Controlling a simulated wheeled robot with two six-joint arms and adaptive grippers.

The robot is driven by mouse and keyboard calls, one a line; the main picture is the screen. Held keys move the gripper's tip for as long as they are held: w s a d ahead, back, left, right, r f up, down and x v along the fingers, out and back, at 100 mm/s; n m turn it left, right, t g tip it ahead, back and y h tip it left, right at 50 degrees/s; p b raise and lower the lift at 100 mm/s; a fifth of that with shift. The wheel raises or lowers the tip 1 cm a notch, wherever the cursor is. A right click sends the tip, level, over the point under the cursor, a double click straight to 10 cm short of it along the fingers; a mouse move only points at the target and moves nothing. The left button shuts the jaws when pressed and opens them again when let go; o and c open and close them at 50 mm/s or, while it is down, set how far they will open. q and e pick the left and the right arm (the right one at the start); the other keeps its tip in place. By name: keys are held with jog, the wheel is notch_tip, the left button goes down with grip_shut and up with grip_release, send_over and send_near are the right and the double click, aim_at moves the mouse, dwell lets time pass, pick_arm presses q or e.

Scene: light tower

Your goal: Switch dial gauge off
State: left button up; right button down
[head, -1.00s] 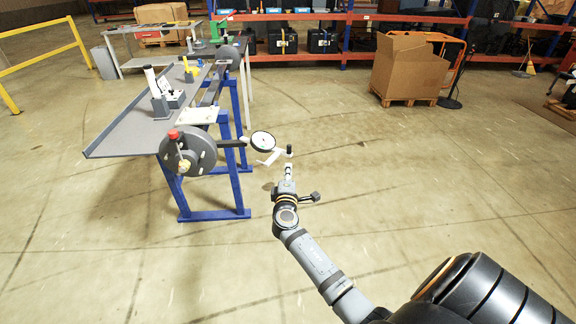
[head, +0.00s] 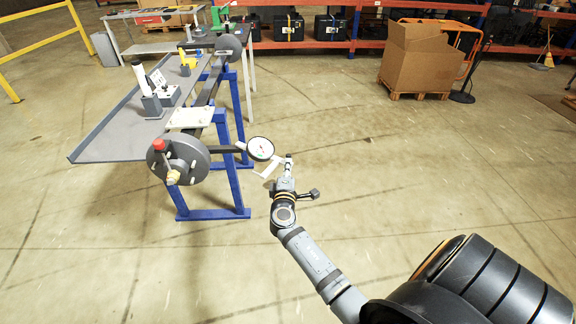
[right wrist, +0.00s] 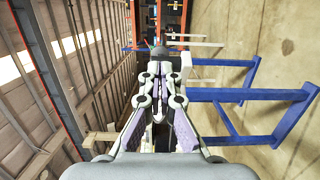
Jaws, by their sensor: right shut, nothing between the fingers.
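The dial gauge (head: 260,148) has a round white face with a dark rim. It sits at the end of a dark arm reaching right from a grey round flange (head: 187,160). A white lever (head: 268,169) shows just below the gauge. My right gripper (head: 288,160) is shut and empty, to the right of the gauge and close to the lever's right end. I cannot tell whether it touches the lever. In the right wrist view its closed fingers (right wrist: 160,78) fill the middle, and the gauge cannot be made out there. My left gripper is not in view.
A grey bench (head: 110,135) and a blue stand (head: 236,190) are left of the gauge. The flange carries a red knob (head: 158,144). A cardboard box (head: 418,60) stands at back right. The floor right of my right arm is open.

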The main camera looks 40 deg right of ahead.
jog(key=w+d+n+t+y+b, duration=0.3)
jog(key=w+d, duration=0.5)
jog(key=d, duration=0.4)
jog(key=n+y+b, duration=0.1)
jog(key=y+b, duration=0.1)
jog(key=y, duration=0.1)
jog(key=shift+d, duration=0.3)
jog(key=shift+w+r, duration=0.1)
jog(key=shift+r, duration=0.1)
